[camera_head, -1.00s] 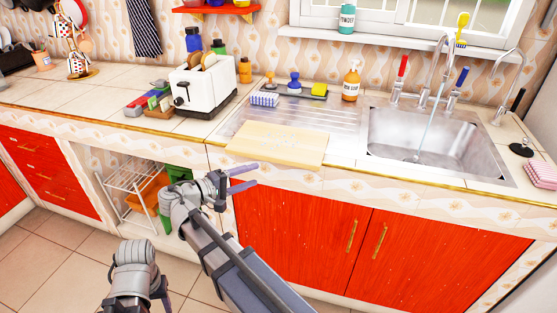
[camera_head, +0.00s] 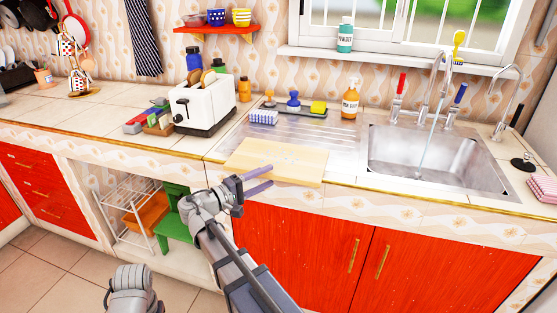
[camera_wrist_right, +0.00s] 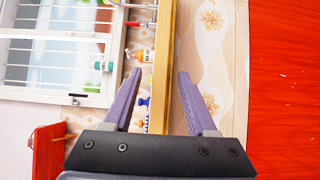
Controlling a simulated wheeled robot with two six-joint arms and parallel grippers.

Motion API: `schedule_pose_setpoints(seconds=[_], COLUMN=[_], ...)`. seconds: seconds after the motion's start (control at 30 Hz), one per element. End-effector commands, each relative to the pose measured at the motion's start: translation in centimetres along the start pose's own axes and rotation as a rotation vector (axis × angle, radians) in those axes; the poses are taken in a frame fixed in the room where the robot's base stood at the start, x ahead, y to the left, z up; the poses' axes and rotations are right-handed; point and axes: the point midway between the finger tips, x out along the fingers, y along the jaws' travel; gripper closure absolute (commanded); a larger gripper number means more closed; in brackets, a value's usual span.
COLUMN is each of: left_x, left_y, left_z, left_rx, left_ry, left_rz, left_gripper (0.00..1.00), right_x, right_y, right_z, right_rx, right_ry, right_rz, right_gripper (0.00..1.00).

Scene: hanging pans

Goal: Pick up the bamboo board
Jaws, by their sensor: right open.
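The bamboo board (camera_head: 290,160) is a flat, pale tan rectangle. It lies on the counter at the left of the sink, over the drainer, and its front edge reaches the counter's front edge. My right gripper (camera_head: 268,178) is open just in front of the board's front left part, with its fingers pointing right along the edge. In the right wrist view the open fingers (camera_wrist_right: 160,95) stand either side of a tan strip seen edge-on; I cannot tell whether it is board or counter trim. Nothing is visibly gripped. My left gripper is out of the picture.
A white toaster (camera_head: 203,103) stands left behind the board. A blue-checked sponge (camera_head: 263,117) and a tray with brushes (camera_head: 300,110) lie behind it. The sink (camera_head: 435,165) with running water is to the right. Red cabinet doors (camera_head: 310,245) are below.

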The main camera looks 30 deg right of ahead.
Motion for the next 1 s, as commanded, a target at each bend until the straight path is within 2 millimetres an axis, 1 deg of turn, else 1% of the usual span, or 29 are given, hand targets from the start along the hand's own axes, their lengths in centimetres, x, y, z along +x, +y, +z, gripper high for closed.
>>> schedule_pose_setpoints(seconds=[0.03, 0.1, 0.2, 0.47, 0.57, 0.9, 1.0], left_x=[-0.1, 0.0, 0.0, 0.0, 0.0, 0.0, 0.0], left_y=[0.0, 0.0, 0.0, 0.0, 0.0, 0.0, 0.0], left_z=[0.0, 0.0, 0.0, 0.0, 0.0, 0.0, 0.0], left_rx=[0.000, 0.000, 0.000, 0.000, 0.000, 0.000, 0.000], left_ry=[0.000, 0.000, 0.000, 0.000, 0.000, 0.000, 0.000], left_rz=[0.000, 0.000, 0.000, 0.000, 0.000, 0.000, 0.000], left_gripper=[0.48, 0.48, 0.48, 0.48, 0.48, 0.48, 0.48], right_x=[0.8, 1.6, 2.3, 2.5, 2.5, 2.5, 2.5], right_y=[0.1, 0.0, 0.0, 0.0, 0.0, 0.0, 0.0], right_z=[-0.1, 0.0, -0.1, -0.1, -0.1, -0.1, -0.1], right_rx=[0.000, 0.000, 0.000, 0.000, 0.000, 0.000, 0.000], right_ry=[-0.002, -0.002, 0.000, 0.001, 0.001, 0.001, 0.001], right_rz=[0.000, 0.000, 0.000, 0.000, 0.000, -0.001, -0.001], right_gripper=[0.43, 0.43, 0.43, 0.43, 0.53, 0.91, 1.00])
